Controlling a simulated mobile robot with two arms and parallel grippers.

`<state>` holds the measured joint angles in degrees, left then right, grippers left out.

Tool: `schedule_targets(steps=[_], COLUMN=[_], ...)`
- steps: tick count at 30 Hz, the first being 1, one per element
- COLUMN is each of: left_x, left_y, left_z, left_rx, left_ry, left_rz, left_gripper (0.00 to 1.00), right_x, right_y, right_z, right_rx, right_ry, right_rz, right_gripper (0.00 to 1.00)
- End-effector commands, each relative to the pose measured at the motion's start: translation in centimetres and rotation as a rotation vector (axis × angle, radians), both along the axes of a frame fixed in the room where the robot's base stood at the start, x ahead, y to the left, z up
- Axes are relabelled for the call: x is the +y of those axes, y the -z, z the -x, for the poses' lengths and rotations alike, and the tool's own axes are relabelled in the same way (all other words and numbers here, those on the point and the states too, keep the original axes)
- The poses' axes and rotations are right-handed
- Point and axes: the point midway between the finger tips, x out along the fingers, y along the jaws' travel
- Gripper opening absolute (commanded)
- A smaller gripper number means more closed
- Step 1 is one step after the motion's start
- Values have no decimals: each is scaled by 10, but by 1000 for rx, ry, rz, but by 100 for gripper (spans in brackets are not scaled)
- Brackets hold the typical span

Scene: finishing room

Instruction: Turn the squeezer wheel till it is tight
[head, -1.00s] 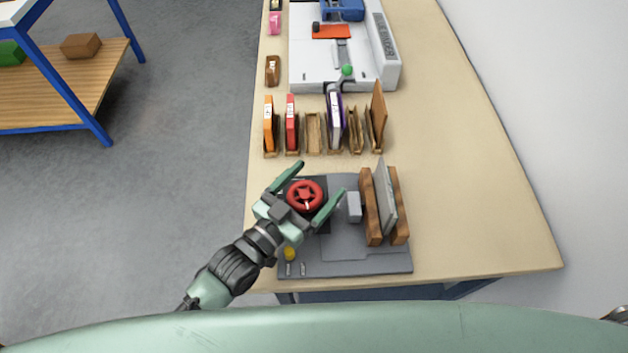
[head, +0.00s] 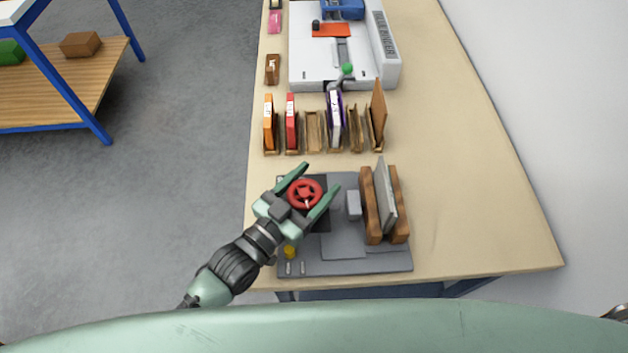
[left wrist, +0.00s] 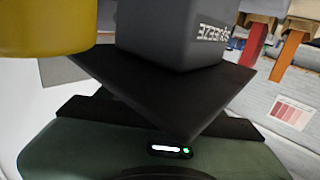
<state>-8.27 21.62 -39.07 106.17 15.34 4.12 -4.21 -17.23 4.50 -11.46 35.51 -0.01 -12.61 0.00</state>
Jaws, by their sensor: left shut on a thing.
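The squeezer is a dark grey base (head: 345,262) near the front edge of the table. Its red spoked wheel (head: 305,194) sits at the base's back left. My left gripper (head: 308,182) has a finger on either side of the wheel and is shut on it. The left wrist view shows a dark grey housing (left wrist: 172,40) with "SQUEEZE" lettering upside down, and a yellow part (left wrist: 45,25); the wheel is not visible there. Right of the wheel are a light grey block (head: 354,206) and a grey book-like slab (head: 386,200) between two brown boards (head: 399,205).
Behind the squeezer stands a row of upright books and holders (head: 313,133). Farther back is a white machine (head: 310,72) with a green-tipped lever (head: 347,69). The table (head: 470,190) is clear to the right. A blue-framed shelf (head: 60,105) stands at the far left.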

Motion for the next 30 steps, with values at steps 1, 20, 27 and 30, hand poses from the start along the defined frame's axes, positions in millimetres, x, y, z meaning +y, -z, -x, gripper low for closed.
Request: schedule_targets(steps=[1, 20, 27, 30], left_x=[0, 0, 0, 0], left_y=[0, 0, 0, 0], left_z=[0, 0, 0, 0], left_rx=[0, 0, 0, 0], left_ry=[0, 0, 0, 0], left_rz=[0, 0, 0, 0], left_gripper=[26, 75, 88, 88], right_x=[0, 0, 0, 0], right_y=[0, 0, 0, 0], right_z=[0, -1, -1, -1], right_rx=[0, -1, -2, -2], right_ry=[0, 0, 0, 0], right_rz=[0, 1, 1, 1], right_gripper=[0, 0, 0, 0])
